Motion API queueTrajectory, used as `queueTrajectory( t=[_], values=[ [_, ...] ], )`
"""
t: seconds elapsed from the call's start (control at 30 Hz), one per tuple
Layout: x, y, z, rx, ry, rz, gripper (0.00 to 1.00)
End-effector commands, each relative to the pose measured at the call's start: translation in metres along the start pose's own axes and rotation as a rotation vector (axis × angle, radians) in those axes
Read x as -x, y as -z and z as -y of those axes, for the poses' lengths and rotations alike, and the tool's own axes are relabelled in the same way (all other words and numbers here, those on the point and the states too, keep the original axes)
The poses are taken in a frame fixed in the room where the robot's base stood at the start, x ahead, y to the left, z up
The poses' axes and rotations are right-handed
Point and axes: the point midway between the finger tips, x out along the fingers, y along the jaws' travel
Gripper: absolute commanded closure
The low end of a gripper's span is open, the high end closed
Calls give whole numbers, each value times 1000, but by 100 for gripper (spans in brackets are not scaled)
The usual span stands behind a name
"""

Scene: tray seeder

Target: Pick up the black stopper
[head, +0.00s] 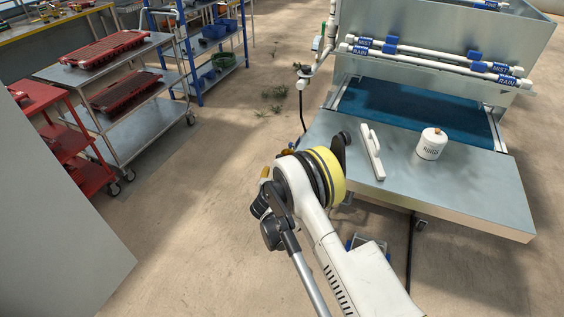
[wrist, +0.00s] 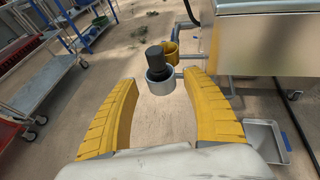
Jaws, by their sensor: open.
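The black stopper (wrist: 155,58) is a dark upright cylinder in the wrist view. It stands in the mouth of a short light-grey pipe or cup (wrist: 160,84). My gripper (wrist: 161,80) has two yellow ribbed fingers spread wide, with nothing between their pads. The stopper shows ahead of the fingertips, near the middle of the gap, and appears apart from both. In the head view my arm hides most of the gripper, and I cannot make out the stopper for certain.
A metal table (head: 450,190) holds a white bottle (head: 431,144) and a white handled tool (head: 372,150). A yellow fitting (wrist: 170,51) is close behind the stopper. A metal tray (wrist: 264,135) is low at right. Open floor lies left, before a trolley (head: 140,128).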

Motion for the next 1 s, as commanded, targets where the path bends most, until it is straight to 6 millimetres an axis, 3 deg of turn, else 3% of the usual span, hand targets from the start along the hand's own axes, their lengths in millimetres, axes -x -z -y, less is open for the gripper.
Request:
queueTrajectory(
  t=[0.2, 0.37, 0.63, 0.97, 1.0],
  values=[
    [-37, 3, 1, -2, 2, -1, 43],
    [-50, 1, 0, -1, 1, 0, 43],
    [-90, 2, -4, -3, 2, -1, 43],
    [-99, -2, -5, -2, 1, -1, 43],
    [-99, -2, -5, -2, 1, -1, 47]
  ],
)
